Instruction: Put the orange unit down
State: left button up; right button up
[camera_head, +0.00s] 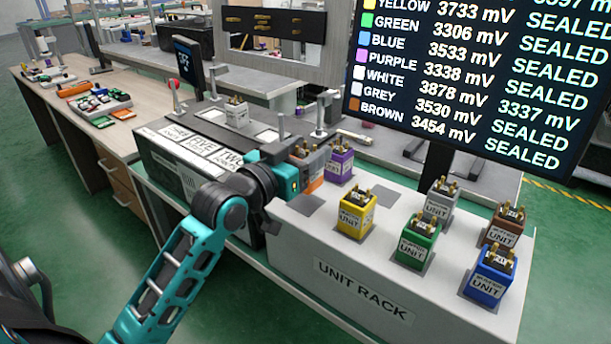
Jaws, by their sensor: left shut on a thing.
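My left gripper (297,172) comes in from the left and is shut on the orange unit (313,184), at the back left part of the unit rack (365,291). Only part of the orange unit shows, with pins on its top; the gripper hides the rest. It is just left of the purple unit (340,162). I cannot tell whether its base touches the rack. An empty dark square pad (306,203) lies on the rack in front of it. My right gripper is not in view.
The yellow unit (355,214), green unit (418,243), blue unit (489,280), grey unit (439,203) and brown unit (505,232) stand on the rack. A white unit (237,113) stands on the labelled box (190,150) at left.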

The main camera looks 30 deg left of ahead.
aim_at(315, 181)
pick_arm(q)
jog(key=shift+f, duration=2)
jog(key=shift+f, duration=0.1)
jog(key=o, duration=1.1)
jog(key=shift+o, duration=0.2)
jog(key=shift+f, duration=0.1)
